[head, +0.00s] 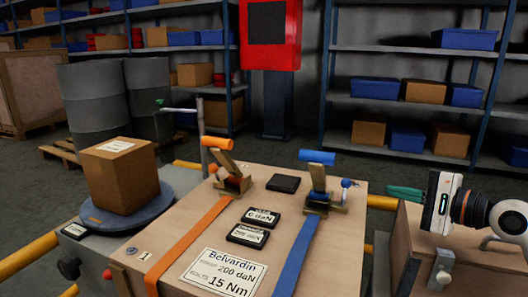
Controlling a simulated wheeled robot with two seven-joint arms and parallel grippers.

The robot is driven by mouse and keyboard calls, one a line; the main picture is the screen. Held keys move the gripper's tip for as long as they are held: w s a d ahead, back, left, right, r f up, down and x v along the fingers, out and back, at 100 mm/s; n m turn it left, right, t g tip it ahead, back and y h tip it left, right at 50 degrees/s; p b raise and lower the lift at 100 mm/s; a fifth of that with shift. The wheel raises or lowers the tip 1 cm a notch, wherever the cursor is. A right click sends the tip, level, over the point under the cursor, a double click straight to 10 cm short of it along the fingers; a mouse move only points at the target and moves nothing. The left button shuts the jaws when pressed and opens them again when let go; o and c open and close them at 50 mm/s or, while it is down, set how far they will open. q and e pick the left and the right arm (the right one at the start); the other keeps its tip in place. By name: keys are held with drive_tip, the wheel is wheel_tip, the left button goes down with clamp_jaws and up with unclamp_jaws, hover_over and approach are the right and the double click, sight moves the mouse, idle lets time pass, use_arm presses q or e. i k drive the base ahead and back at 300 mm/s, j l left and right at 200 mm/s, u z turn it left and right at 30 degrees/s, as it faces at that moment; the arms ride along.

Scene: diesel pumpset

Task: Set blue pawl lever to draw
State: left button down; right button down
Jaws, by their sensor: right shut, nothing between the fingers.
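The blue ratchet (317,200) stands on the right of the wooden bench top, with a wide blue handle (317,157) raised at its top. A blue strap (297,255) runs from it toward me. A small lever with a blue ball knob (346,183), which looks like the blue pawl lever, stands upright at its right side. I cannot read its setting. My right gripper (394,193) is at the right, its green fingers shut and empty, pointing left. It appears apart from the blue knob, to its right in the picture. My left gripper is not in view.
An orange ratchet (232,184) with its strap stands left of the blue one. Two small displays (260,218) and a black pad (283,184) lie between them. A carton (122,175) sits on a round plate at left. A wooden box (470,258) stands below my right arm.

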sight(345, 183)
drive_tip(key=k+j, duration=0.6)
drive_tip(key=k, duration=0.25)
